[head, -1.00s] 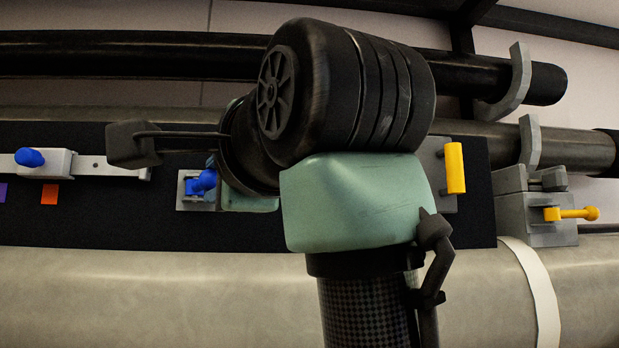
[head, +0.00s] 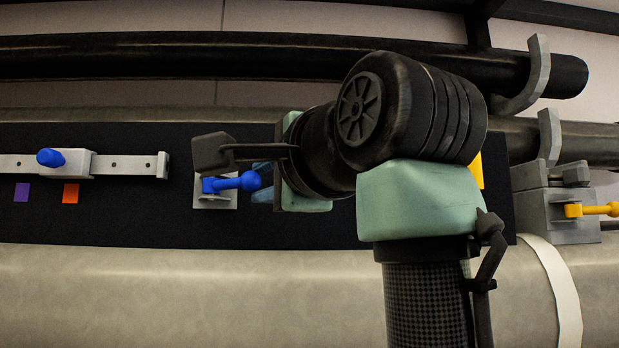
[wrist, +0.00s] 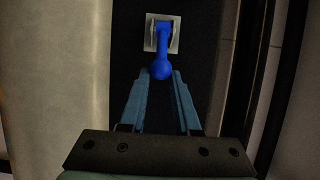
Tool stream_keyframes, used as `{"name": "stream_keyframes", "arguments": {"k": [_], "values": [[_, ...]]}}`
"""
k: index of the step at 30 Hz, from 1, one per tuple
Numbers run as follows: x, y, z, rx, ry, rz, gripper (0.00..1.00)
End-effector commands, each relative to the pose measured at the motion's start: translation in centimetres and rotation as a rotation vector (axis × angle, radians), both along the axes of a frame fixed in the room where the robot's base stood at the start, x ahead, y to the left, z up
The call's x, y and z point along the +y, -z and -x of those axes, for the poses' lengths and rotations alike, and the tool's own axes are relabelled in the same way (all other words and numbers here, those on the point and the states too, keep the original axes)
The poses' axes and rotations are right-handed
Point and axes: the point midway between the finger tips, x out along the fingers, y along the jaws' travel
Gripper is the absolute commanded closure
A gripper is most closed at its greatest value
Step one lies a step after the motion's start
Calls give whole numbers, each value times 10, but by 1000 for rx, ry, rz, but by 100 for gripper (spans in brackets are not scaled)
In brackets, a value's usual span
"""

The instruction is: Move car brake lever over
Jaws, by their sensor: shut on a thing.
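The blue brake lever (head: 238,182) is hinged on a small grey plate (head: 214,203) on the black panel. It lies over to the right, its round knob pointing toward my gripper (head: 262,180).
Left of the lever, a grey rail carries a block with a blue knob (head: 50,157). Purple (head: 22,192) and orange (head: 70,193) marks lie below. A yellow lever (head: 595,210) is at the far right. Dark spars (head: 200,55) run above; a pale spar (head: 180,290) runs below.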

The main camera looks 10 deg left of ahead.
Motion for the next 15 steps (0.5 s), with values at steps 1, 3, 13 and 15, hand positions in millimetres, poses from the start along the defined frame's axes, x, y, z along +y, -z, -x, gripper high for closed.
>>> {"name": "stream_keyframes", "arguments": {"k": [1, 3, 13, 15], "values": [[-2, -1, -2, -2, 4, -3, 100], [-2, -1, -3, -3, 3, -3, 100], [-1, -1, -3, -1, -2, 0, 100], [-1, -1, -6, -1, -3, 1, 100]]}}
